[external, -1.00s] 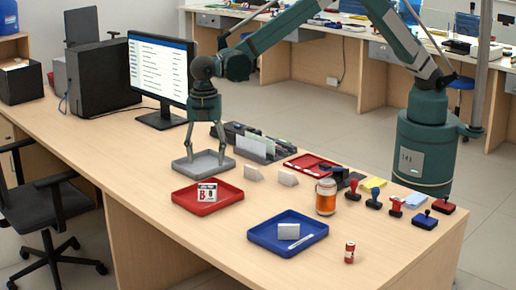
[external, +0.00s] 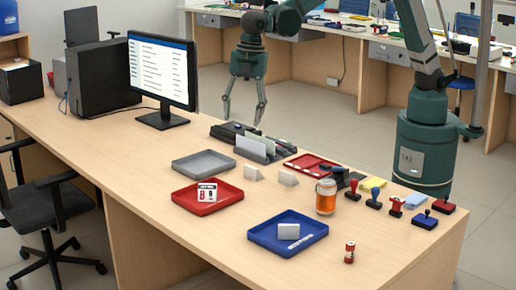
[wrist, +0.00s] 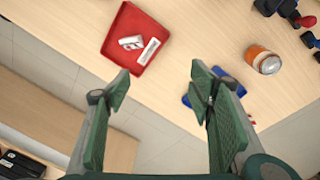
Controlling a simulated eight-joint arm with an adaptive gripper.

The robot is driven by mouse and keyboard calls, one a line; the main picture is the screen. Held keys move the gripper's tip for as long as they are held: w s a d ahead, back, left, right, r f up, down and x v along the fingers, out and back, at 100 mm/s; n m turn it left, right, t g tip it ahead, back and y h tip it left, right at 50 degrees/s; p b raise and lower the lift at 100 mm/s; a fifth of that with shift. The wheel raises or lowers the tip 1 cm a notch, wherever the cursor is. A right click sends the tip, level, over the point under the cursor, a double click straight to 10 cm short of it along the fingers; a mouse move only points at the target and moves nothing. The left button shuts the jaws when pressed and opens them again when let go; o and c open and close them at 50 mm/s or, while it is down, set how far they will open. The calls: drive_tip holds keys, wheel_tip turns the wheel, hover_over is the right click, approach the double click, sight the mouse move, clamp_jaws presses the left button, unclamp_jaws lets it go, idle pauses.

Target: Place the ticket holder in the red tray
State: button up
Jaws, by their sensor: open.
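A small white, black and red piece (external: 207,191), which looks like the ticket holder, rests in the red tray (external: 182,204) near the desk's front edge. In the wrist view the red tray (wrist: 119,62) is at the upper left, with the white piece (wrist: 131,42) lying inside beside a white label strip. My gripper (external: 244,118) is raised, open and empty, its fingers spread. In the external view it appears above and right of the trays. The wrist view shows bare space between the fingers (wrist: 163,118).
A grey tray (external: 182,171) stands behind the red one. A blue tray (external: 275,247) holding a white block is to the right, partly hidden by a finger in the wrist view. An amber jar (external: 326,197), several stamps and a monitor (external: 160,70) also stand on the desk.

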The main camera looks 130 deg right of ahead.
drive_tip(key=s+a+r+m+t, duration=0.1)
drive_tip(key=s+a+r, duration=0.35)
drive_tip(key=s, duration=0.35)
drive_tip(key=s+a+r+m+t, duration=0.1)
drive_tip(key=s+a+r, duration=0.35)
drive_tip(key=s, duration=0.25)
drive_tip(key=s+a+r+m+t, duration=0.1)
drive_tip(key=s+a+r, duration=0.35)
drive_tip(key=s, duration=0.35)
drive_tip(key=s+a+f+m+t, duration=0.1)
drive_tip(key=s+a+f, duration=0.1)
drive_tip(key=s, duration=0.5)
drive_tip(key=s+a+f+m, duration=0.1)
drive_tip(key=s+a+f, duration=0.1)
drive_tip(key=s, duration=0.6)
drive_tip(key=s+a+f+m+t, duration=0.1)
drive_tip(key=s+a+f+m, duration=0.1)
drive_tip(key=s+a, duration=0.2)
drive_tip(key=s, duration=0.3)
drive_tip(key=shift+s+f+t, duration=0.25)
drive_tip(key=shift+f+t, duration=0.05)
drive_tip(key=shift+o, duration=0.3)
drive_tip(key=shift+a, duration=0.1)
